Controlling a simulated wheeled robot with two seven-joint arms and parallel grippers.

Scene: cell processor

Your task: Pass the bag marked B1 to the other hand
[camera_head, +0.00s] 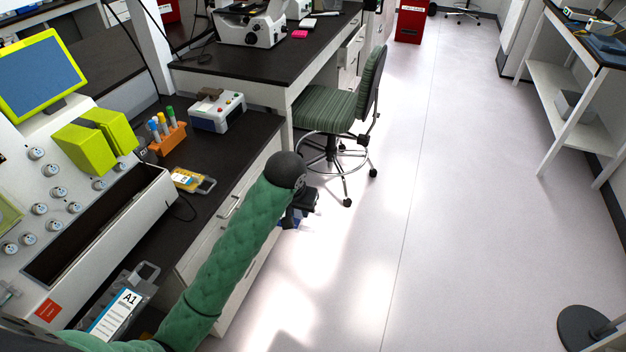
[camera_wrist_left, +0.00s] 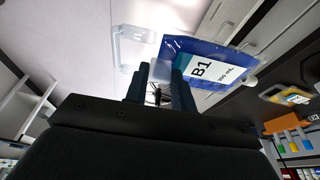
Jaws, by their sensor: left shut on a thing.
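The bag marked B1 (camera_wrist_left: 205,68) is blue with a white label and shows clearly in the left wrist view. My left gripper (camera_wrist_left: 162,78) is shut on it by one edge, and most of the bag spreads out to the right of the fingers. In the head view my left gripper (camera_head: 298,208) hangs beyond the end of my green arm, over the floor beside the bench. Only a little blue of the bag shows there, largely hidden behind the arm and gripper. My right gripper is in neither view.
A bag marked A1 (camera_head: 117,311) is by the white cell processor (camera_head: 90,246) at the left. The dark bench (camera_head: 243,140) holds an orange tube rack (camera_head: 168,137) and a yellow-labelled pack (camera_head: 190,180). A green chair (camera_head: 325,110) stands beyond.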

